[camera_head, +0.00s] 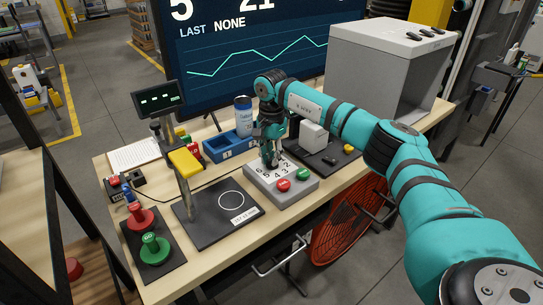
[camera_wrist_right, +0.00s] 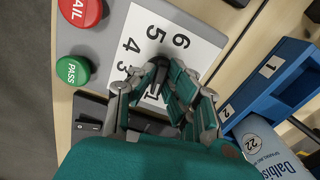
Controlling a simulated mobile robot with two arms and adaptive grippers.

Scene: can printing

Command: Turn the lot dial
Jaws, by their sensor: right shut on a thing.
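The lot dial sits on a white plate printed with numbers (camera_head: 287,170), on a grey box (camera_head: 305,192) on the table. In the right wrist view the dark knob of the dial (camera_wrist_right: 160,68) shows between my fingers, on the plate (camera_wrist_right: 150,22). My right gripper (camera_head: 269,160) reaches down over the plate and is shut on the dial; its fingers also show in the wrist view (camera_wrist_right: 155,90). The numbers 3, 4, 5 and 6 are readable; the fingers partly cover the others. Which number the dial points to cannot be told. My left gripper is not in view.
A red FAIL button (camera_head: 283,185) and a green PASS button (camera_head: 303,174) sit on the same box, close to the dial. A blue two-slot tray (camera_head: 230,146) and a can (camera_head: 243,116) stand behind. A dark pad with a white circle (camera_head: 213,229) lies left.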

